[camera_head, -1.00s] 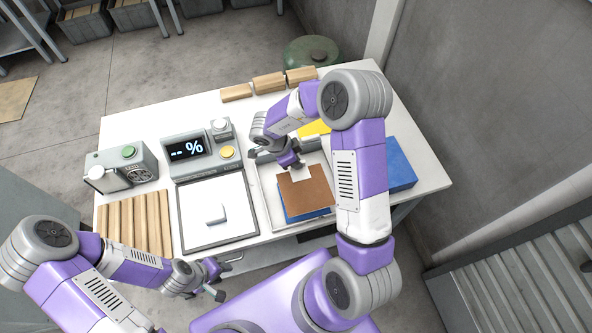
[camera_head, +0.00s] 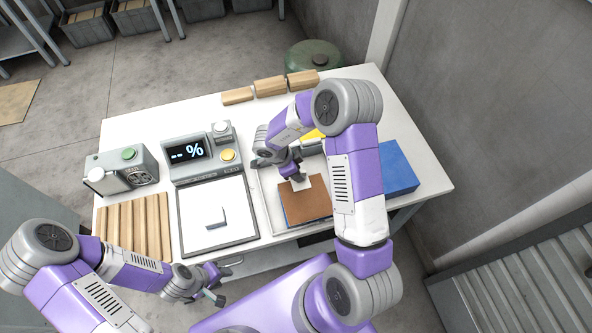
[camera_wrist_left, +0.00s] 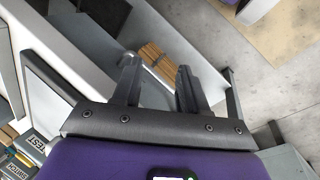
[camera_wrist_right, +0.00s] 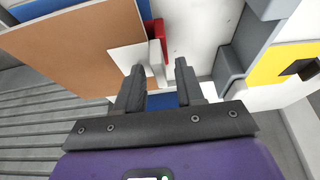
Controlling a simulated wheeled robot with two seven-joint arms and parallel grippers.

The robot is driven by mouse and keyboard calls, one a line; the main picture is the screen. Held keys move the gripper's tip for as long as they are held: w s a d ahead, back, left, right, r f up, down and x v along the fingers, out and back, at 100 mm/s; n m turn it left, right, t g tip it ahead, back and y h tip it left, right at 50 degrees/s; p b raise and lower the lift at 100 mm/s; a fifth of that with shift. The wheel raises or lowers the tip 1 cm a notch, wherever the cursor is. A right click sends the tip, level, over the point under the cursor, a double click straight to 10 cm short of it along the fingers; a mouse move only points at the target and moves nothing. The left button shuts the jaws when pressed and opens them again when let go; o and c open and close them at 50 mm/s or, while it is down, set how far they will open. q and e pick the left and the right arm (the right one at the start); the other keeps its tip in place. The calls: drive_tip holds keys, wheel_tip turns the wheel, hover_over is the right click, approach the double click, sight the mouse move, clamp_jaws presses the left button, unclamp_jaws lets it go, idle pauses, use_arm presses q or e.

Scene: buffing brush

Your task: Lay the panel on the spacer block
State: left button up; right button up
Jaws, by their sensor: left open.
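The brown panel (camera_head: 308,205) has a white tab near its far corner, over the tray at the right of the table. In the right wrist view the panel (camera_wrist_right: 85,45) fills the upper left. My right gripper (camera_head: 298,178) is at the tab, its fingers close around the white upright piece (camera_wrist_right: 157,62); the contact itself is partly hidden. A small white block (camera_head: 216,217), apparently the spacer block, stands on the white plate (camera_head: 200,196) left of the panel. My left gripper (camera_head: 218,284) is open and empty at the table's front edge.
Blue material lies under the panel. A blue block (camera_head: 397,170) stands right of the tray. A display box (camera_head: 188,150) stands behind the white plate. Wooden slats (camera_head: 135,224) and a grey device (camera_head: 122,168) are at the left. Wooden blocks (camera_head: 270,86) line the back edge.

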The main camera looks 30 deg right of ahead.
drive_tip(key=shift+r, duration=0.4)
drive_tip(key=p+v, duration=0.2)
drive_tip(key=v, duration=0.9)
drive_tip(key=shift+a+r+p, duration=0.25)
drive_tip(key=shift+a+p, duration=0.05)
drive_tip(key=shift+w, duration=0.1)
